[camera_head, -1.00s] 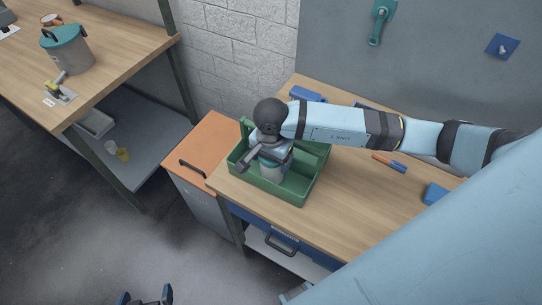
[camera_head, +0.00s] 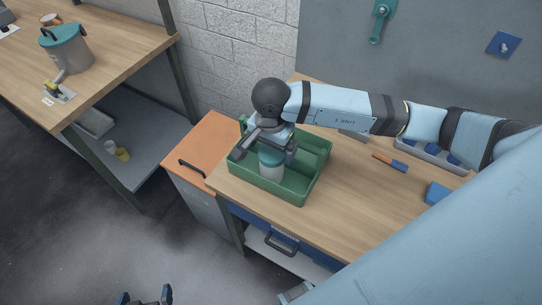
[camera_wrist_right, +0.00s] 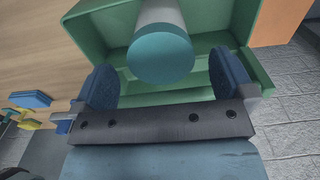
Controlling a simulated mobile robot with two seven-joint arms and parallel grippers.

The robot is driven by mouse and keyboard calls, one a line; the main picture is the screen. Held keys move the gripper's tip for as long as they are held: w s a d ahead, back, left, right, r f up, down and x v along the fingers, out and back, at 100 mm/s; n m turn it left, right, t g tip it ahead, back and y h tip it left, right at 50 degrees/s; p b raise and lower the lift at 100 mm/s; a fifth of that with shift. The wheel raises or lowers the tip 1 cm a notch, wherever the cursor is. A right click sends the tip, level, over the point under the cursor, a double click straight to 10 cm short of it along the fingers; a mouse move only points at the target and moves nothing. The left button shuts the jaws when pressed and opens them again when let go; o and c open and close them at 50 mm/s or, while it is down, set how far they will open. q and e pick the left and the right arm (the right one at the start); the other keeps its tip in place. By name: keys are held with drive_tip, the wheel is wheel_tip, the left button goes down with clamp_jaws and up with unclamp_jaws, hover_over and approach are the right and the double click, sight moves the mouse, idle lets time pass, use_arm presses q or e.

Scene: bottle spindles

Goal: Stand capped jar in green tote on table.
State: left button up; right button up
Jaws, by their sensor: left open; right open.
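The jar (camera_head: 271,172), pale grey with a teal cap, stands upright in the near part of the green tote (camera_head: 292,197) on the wooden table. My right gripper (camera_head: 271,150) is open just above the jar and holds nothing. In the right wrist view the teal cap (camera_wrist_right: 161,58) shows between and beyond the two blue finger pads of the open right gripper (camera_wrist_right: 167,82), with clear space on both sides. The tote wall (camera_wrist_right: 100,30) surrounds it there. My left gripper (camera_head: 145,298) is open and empty at the bottom edge of the head view, far from the tote.
An orange-topped cabinet (camera_head: 209,145) stands left of the table. A screwdriver (camera_head: 389,162), a blue block (camera_head: 437,193) and a grey tray (camera_head: 432,152) lie right of the tote. Bare wood (camera_head: 340,215) lies in front of them. A lidded bucket (camera_head: 67,50) stands on the left bench.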

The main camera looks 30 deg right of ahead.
wheel_tip(320, 180, up, 6)
drive_tip(key=shift+r+b, duration=0.15)
drive_tip(key=shift+b, duration=0.35)
drive_tip(key=shift+r, duration=0.55)
use_arm(q)
drive_tip(key=shift+f, duration=0.85)
drive_tip(key=shift+r, duration=0.15)
